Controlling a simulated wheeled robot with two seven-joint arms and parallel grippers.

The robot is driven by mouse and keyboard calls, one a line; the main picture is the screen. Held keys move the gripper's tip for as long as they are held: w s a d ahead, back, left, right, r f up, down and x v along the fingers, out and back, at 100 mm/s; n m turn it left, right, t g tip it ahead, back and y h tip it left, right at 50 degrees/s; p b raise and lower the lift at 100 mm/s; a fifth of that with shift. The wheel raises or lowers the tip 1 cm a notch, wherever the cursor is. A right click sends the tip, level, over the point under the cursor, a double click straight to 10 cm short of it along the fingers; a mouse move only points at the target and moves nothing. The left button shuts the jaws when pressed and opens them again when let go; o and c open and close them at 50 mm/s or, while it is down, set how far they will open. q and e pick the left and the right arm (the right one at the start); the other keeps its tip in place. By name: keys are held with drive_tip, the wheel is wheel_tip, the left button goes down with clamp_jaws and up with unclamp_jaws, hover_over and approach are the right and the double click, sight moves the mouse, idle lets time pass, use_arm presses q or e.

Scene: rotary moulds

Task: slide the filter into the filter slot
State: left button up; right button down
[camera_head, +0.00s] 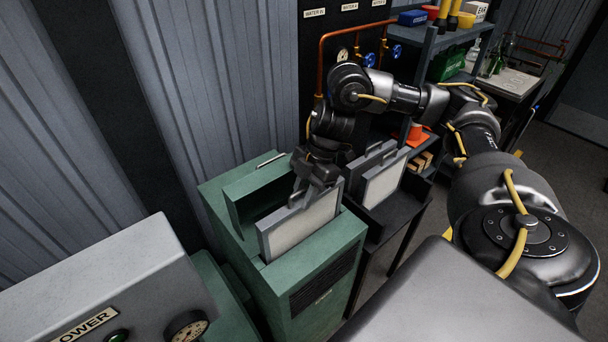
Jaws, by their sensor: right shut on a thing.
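The filter (301,226) is a flat pale panel in a grey frame. It stands upright at the top of the green cabinet (335,245), at the front side of a dark opening (262,204) in the cabinet's top. My right gripper (306,199) is shut on the filter's upper edge. The filter's lower edge meets the cabinet top; I cannot tell whether it is inside the slot, as the slot itself is hidden behind the panel. My left gripper does not show.
A dark stand (405,205) right of the cabinet holds another framed panel (384,181). A grey power box (120,295) with a gauge is at the lower left. Copper pipes with blue valves (369,60) run along the wall behind. A shelf (440,42) stands at the back right.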

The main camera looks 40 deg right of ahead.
drive_tip(key=c, duration=1.1)
unclamp_jaws()
drive_tip(key=p+v, duration=0.2)
drive_tip(key=v, duration=0.8)
drive_tip(key=shift+a, duration=0.1)
drive_tip(key=shift+s+r, duration=0.1)
drive_tip(key=shift+r, duration=0.3)
drive_tip(key=shift+s+d, duration=0.1)
drive_tip(key=shift+d, duration=0.2)
